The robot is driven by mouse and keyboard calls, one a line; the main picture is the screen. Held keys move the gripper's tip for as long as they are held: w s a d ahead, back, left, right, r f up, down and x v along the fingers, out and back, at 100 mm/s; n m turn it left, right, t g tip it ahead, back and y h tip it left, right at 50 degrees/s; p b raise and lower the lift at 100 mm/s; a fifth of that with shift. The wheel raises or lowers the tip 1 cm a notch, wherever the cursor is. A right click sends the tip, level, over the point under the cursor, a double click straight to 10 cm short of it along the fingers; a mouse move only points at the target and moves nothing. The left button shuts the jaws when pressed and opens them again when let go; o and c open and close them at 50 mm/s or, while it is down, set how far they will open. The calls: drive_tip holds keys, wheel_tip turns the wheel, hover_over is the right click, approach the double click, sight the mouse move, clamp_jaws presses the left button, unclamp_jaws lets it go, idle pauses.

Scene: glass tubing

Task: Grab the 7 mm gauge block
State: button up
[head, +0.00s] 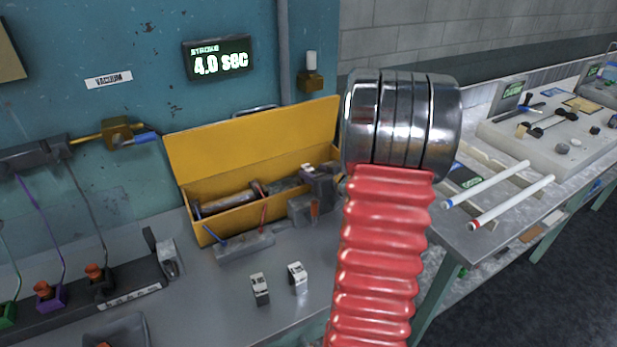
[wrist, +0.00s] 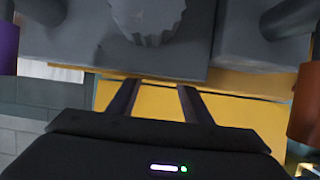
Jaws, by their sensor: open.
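Two small upright blocks with pale tops and dark lower parts stand on the grey bench in the head view. The left block (head: 260,289) and the right block (head: 297,277) are a short way apart. Their markings are too small to read, so I cannot tell which is the 7 mm gauge block. My gripper (wrist: 157,90) is open in the wrist view, its two dark fingers apart with yellow and grey surfaces beyond them. Nothing shows between the fingers. Neither block can be made out in the wrist view.
An open yellow toolbox (head: 265,185) with tools stands behind the blocks. A grey holder (head: 245,246) with blue and red tools lies before it. A dark strip with cables (head: 130,287) is at left. A red ribbed arm part hides some of the bench at right.

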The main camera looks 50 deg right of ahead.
sight(311, 171)
idle(0.3)
drive_tip(key=shift+x, duration=2.65)
drive_tip(key=shift+f, duration=0.1)
drive_tip(key=shift+c, duration=0.7)
clamp_jaws()
